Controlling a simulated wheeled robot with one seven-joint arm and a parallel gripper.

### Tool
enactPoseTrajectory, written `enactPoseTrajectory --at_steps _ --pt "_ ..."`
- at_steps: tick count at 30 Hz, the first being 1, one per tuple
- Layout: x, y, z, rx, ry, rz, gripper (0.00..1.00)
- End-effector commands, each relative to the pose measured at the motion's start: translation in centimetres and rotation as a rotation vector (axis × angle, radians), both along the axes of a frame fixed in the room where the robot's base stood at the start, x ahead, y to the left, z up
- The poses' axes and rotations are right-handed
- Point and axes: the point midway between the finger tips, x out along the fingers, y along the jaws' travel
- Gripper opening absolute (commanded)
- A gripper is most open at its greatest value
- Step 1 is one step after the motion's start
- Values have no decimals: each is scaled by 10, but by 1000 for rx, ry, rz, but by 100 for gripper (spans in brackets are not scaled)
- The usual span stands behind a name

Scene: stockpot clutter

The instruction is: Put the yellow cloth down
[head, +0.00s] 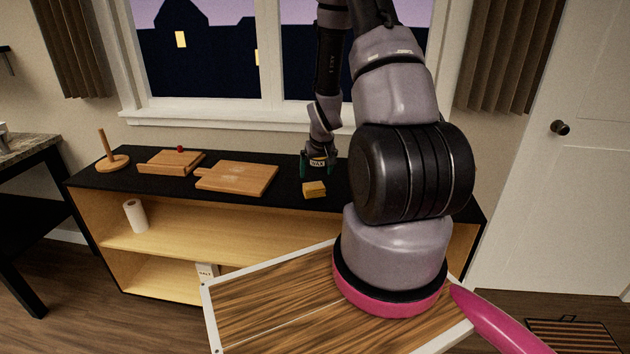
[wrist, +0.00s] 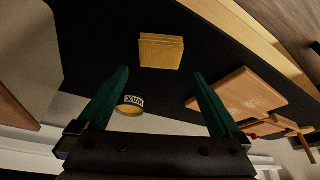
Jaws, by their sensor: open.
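The yellow cloth (head: 314,190) is a small folded stack lying on the black top of the low shelf unit (head: 225,205). In the wrist view the cloth (wrist: 161,52) lies just beyond my fingertips, apart from them. My gripper (wrist: 160,75) is open, with its green fingers spread and nothing held. In the head view my gripper (head: 317,168) is over the shelf top, just behind the cloth and partly hidden by my arm. A round yellow tin labelled WAX (wrist: 131,106) shows between the fingers in the wrist view.
A cutting board (head: 240,178), a wooden tray with a red knob (head: 172,161) and a peg stand (head: 113,160) stand left on the top. A paper roll (head: 135,215) is on the shelf below. Bare black top surrounds the cloth. The window (head: 215,55) is behind.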

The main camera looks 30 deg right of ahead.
Motion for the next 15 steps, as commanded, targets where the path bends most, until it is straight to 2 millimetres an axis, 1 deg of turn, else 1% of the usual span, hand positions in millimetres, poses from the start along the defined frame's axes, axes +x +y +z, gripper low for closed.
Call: enactPoseTrajectory --at_steps 1,3,7,13,14,15 --pt "-3 0 9 -1 -3 0 100" --pt "-6 1 17 0 -2 0 100" --pt "-11 2 27 -1 -1 1 100" --pt "-12 3 33 0 -1 0 100" --pt "-12 4 36 0 -4 -1 100" --pt "-11 5 44 1 -9 -2 100"
